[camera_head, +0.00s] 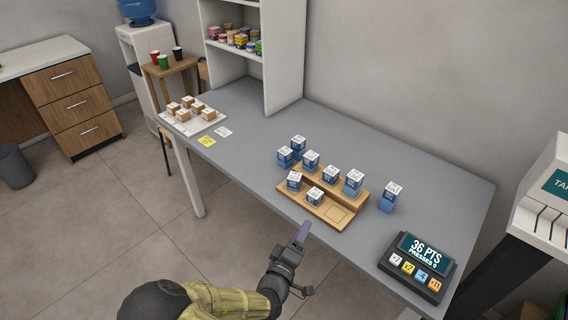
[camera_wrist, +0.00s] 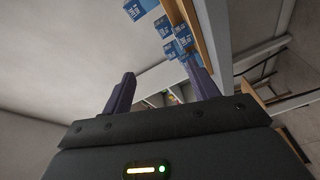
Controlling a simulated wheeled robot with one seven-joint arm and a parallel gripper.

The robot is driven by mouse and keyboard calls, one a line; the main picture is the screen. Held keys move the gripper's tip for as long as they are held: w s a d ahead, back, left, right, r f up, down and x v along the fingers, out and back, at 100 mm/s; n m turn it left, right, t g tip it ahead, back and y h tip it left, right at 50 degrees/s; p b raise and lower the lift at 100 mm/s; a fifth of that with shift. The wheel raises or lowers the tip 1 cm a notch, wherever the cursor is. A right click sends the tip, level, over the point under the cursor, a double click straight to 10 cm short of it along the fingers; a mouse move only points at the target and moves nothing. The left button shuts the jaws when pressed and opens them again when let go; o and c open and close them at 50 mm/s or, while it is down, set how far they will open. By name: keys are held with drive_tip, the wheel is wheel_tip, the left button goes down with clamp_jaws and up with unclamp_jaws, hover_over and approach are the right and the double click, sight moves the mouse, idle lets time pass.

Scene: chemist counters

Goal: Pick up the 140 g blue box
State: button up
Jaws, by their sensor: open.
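Several blue boxes with white tops stand on and around a stepped wooden rack (camera_head: 325,211) on the grey table. Two small ones, a left box (camera_head: 294,182) and a right box (camera_head: 314,197), are on its front step. Others stand behind, including a taller box (camera_head: 353,183) at the right end. A separate tall box (camera_head: 389,199) stands on the table to the right. The weight labels are too small to read, so I cannot tell which is 140 g. My gripper (camera_head: 303,232) is open and empty, in front of the rack. The wrist view shows its spread fingers (camera_wrist: 163,88) and some blue boxes (camera_wrist: 163,26) beyond.
A points display with buttons (camera_head: 417,265) sits at the table's right front. A white tray of small brown boxes (camera_head: 194,122), a yellow note (camera_head: 206,141) and a white note (camera_head: 223,132) lie at the left end. A shelf unit (camera_head: 283,60) stands behind. The table between is clear.

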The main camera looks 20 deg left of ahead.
drive_tip(key=w+d+n+b, duration=0.1)
drive_tip(key=d+n+b, duration=0.1)
drive_tip(key=n, duration=0.5)
drive_tip(key=d+f+n+b, duration=0.1)
drive_tip(key=d+n+b, duration=0.2)
drive_tip(key=n, duration=0.4)
drive_tip(key=w+d+f+n+b, duration=0.1)
drive_tip(key=d+n+b, duration=0.1)
drive_tip(key=d+n, duration=0.3)
drive_tip(key=shift+w+n+y, duration=0.15)
drive_tip(key=shift+n, duration=0.6)
drive_tip(key=shift+w+n+y, duration=0.15)
drive_tip(key=shift+n, duration=0.6)
